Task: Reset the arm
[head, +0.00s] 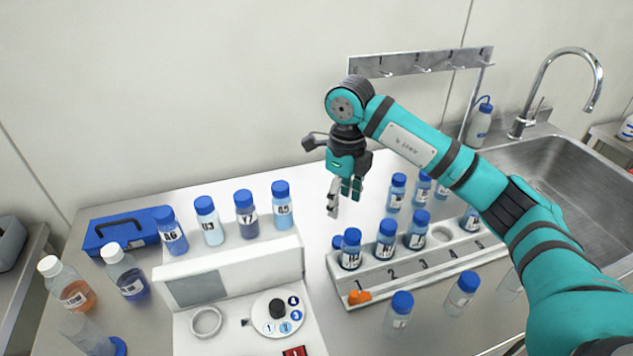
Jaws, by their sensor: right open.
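My right arm (450,170) is teal and comes in from the lower right. It arches over the bench, with its wrist hanging down near the middle of the view. My right gripper (343,203) points downward and is open, with nothing between its fingers. It hangs above the bench, between the row of bottles on the white device and the numbered rack. My left gripper is not in view.
A white device (230,278) with a dial (277,310) carries several blue-capped bottles. A numbered rack (420,272) holds more bottles, with an orange item (359,297) at its front. Loose bottles stand around. A sink (580,185) is at right, a hook rail (420,62) behind.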

